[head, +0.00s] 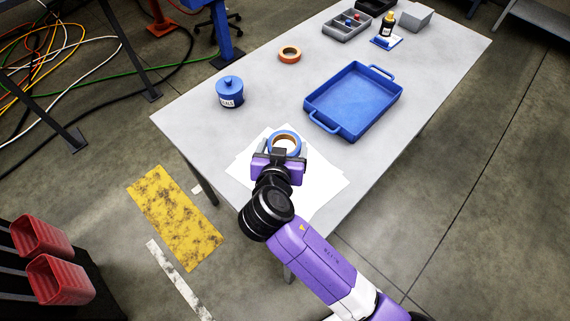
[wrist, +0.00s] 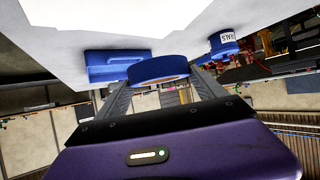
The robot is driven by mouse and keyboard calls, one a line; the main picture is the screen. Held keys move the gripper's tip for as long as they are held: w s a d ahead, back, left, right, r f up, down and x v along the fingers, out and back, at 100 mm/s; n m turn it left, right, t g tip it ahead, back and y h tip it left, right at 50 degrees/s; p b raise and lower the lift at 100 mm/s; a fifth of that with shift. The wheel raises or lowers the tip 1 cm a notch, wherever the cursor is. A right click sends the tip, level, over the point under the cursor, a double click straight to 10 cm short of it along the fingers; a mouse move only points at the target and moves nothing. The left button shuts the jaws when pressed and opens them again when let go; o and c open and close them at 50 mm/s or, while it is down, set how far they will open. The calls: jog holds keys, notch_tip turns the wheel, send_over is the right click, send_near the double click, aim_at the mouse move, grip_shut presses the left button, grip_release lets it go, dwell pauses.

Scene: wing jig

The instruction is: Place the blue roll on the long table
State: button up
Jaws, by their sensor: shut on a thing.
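The blue roll (head: 285,133), a ring with a tan inner core, is at the near end of the long table (head: 210,140), over white sheets (head: 320,185). My gripper (head: 285,152) is shut on the roll; its jaws sit at the two sides. In the wrist view, the roll (wrist: 158,67) lies between the two fingers (wrist: 160,95), and the pale tabletop (wrist: 120,22) shows upside down. I cannot tell whether the roll touches the sheets or hangs just above them. My gripper hides its near side in the head view.
A blue lidded jar (head: 229,93) stands to the left and a blue tray (head: 352,100) to the right. An orange roll (head: 289,54) lies farther back. A grey divided bin (head: 347,25) and a bottle (head: 387,25) are at the far end. Tabletop between them is bare.

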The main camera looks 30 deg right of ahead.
notch_tip(320, 180, down, 12)
jog(key=shift+r, duration=0.2)
jog(key=shift+f, duration=0.15)
jog(key=o, duration=1.3)
jog(key=shift+o, duration=0.2)
jog(key=b+v, duration=0.2)
jog(key=v, duration=1)
